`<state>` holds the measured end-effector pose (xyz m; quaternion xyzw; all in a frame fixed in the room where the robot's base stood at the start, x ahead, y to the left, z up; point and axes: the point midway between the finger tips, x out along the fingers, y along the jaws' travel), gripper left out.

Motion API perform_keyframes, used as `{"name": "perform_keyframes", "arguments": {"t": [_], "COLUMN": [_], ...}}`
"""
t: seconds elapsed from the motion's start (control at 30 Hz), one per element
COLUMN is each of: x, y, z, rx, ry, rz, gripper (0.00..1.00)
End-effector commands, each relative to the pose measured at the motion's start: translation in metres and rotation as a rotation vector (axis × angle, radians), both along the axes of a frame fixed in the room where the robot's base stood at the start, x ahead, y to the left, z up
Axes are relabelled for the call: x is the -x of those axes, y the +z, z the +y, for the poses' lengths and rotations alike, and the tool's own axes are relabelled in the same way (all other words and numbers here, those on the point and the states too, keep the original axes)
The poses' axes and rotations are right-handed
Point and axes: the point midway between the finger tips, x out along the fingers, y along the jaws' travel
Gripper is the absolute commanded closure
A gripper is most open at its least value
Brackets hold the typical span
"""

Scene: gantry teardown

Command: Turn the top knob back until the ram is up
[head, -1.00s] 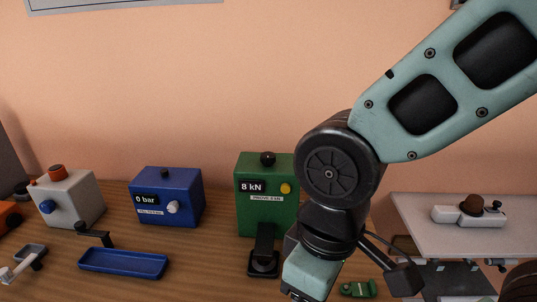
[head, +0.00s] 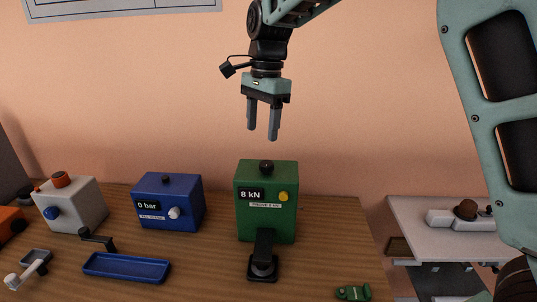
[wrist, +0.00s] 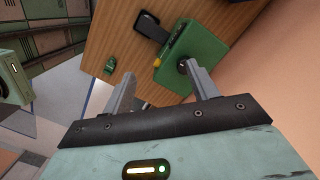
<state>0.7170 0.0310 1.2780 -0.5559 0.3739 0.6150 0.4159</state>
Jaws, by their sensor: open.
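The green press box (head: 267,222) stands on the wooden bench, its display reading 8 kN, with a yellow button at the right of its face. Its black top knob (head: 266,167) sits on the top face. The black ram (head: 263,251) stands in front of the box, low over a black base plate. My gripper (head: 262,136) is open and empty, pointing down above the top knob with a clear gap. In the wrist view the green box (wrist: 185,45) lies beyond the fingers, and the top knob (wrist: 182,66) shows beside the right finger.
A blue box (head: 168,203) reading 0 bar, a blue tray (head: 126,267) and a white box (head: 72,206) with orange and blue knobs stand to the left. A small green part (head: 353,292) lies at the front right. A grey table (head: 440,240) stands further right.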

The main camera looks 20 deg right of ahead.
Motion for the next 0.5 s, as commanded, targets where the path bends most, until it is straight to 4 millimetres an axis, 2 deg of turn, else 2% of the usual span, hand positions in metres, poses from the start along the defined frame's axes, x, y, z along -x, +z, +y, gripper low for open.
{"name": "perform_keyframes", "arguments": {"t": [0.03,0.2,0.37,0.5], "x": [-0.017,-0.051,-0.062,-0.063], "y": [0.010,0.031,0.039,0.031], "z": [-0.007,-0.026,-0.034,-0.034], "rx": [0.022,0.077,0.102,0.105], "ry": [-0.092,-0.348,-0.453,-0.468], "rz": [-0.002,-0.005,-0.012,-0.011], "gripper": [0.41,0.41,0.41,0.41]}}
